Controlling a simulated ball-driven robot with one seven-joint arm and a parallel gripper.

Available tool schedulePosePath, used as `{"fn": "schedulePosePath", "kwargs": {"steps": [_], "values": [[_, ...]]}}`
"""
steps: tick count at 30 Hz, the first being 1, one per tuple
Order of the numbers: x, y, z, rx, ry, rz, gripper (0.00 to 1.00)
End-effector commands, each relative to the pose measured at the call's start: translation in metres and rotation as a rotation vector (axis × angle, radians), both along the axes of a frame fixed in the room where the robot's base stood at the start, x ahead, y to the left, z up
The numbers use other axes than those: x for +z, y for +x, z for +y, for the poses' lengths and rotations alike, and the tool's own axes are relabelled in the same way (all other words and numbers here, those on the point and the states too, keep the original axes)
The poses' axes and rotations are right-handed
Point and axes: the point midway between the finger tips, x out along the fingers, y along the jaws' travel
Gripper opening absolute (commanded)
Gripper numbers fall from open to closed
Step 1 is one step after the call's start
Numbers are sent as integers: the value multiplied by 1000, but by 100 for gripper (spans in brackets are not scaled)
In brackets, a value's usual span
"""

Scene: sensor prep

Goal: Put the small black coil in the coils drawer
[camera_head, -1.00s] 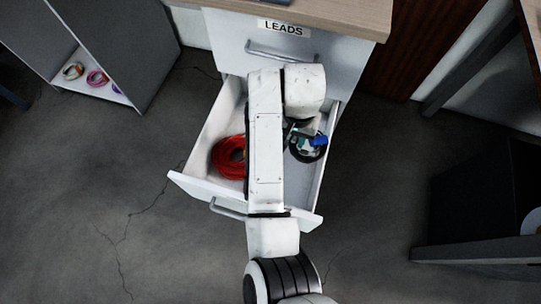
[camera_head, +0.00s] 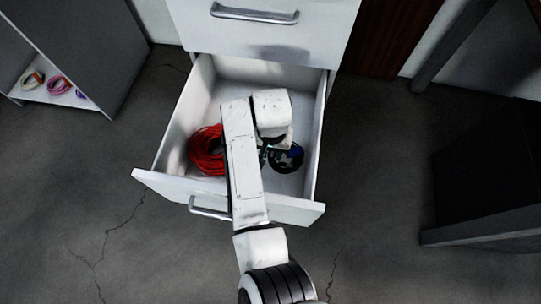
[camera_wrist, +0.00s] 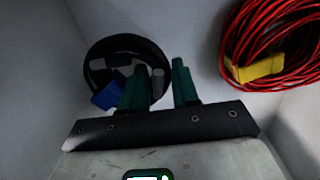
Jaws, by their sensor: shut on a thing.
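The small black coil (camera_head: 299,156) with a blue piece on it is inside the open white drawer (camera_head: 160,184), at its right side. In the wrist view the coil (camera_wrist: 90,62) is a dark ring at upper left, with the blue piece at its lower edge. My gripper (camera_wrist: 160,80) has two green fingers, shut on the coil's near right edge. In the head view my arm hides the fingertips and part of the coil. I cannot tell whether the coil touches the drawer floor. No label shows on the open drawer.
A red cable coil (camera_head: 205,150) with a yellow piece, seen in the wrist view, lies at the drawer's left. A closed drawer (camera_head: 265,35) is above. A grey shelf (camera_head: 85,55) with small coils stands at left, and dark furniture (camera_head: 480,170) at right.

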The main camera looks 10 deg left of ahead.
Motion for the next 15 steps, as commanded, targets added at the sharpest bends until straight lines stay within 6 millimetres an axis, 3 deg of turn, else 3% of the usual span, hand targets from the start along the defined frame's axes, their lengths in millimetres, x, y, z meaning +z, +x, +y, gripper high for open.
{"fn": "schedulePosePath", "kwargs": {"steps": [9, 15], "values": [[-37, 0, 0, 0, 1, 2, 0], [-38, 0, 0, -1, 1, -1, 0]]}}
